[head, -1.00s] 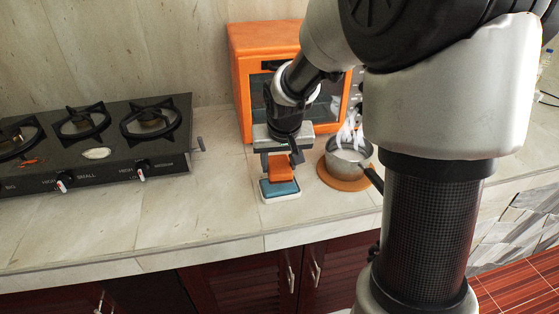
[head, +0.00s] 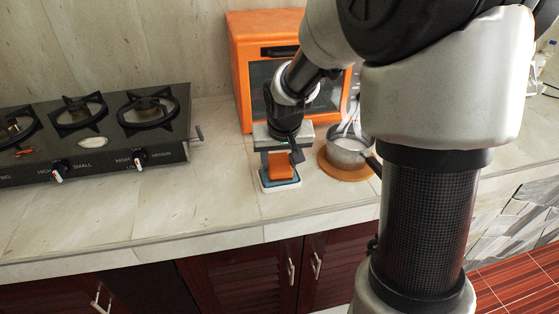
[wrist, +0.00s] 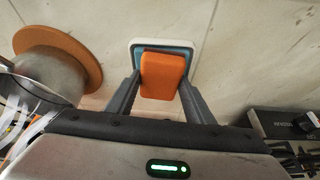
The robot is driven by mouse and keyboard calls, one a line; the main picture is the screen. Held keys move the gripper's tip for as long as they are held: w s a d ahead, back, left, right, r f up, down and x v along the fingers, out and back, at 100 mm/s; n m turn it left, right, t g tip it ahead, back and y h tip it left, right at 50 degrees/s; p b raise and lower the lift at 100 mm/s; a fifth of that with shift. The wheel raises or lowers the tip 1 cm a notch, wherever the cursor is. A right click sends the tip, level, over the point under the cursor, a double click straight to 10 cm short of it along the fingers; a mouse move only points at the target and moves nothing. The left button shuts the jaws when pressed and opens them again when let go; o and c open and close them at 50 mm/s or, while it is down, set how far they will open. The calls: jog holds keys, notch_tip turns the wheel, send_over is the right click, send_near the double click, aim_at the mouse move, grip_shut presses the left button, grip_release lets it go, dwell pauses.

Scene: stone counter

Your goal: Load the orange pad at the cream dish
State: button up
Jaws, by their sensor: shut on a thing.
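My gripper (head: 282,158) is shut on the orange pad (head: 281,166), a small upright block. In the wrist view the pad (wrist: 163,75) sits between the two grey fingers (wrist: 160,92). The cream dish (head: 279,187) is a small rounded rectangle with a blue inside, on the counter under the gripper. In the wrist view its pale rim (wrist: 160,41) shows behind the pad, which covers much of its inside. The pad is over the dish; I cannot tell if its lower end touches it.
A metal pot (head: 347,151) on a round orange-brown board (head: 343,172) stands close to the right, its dark handle toward the front. An orange oven (head: 240,75) stands behind. A black gas stove (head: 100,130) is at left. The counter's front left (head: 180,215) is clear.

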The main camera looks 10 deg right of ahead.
aim_at(279, 164)
jog(key=shift+f+b, duration=0.5)
jog(key=shift+f, duration=0.1)
dwell(1.5)
jog(key=shift+r+p, duration=2.55)
jog(key=shift+r, duration=1)
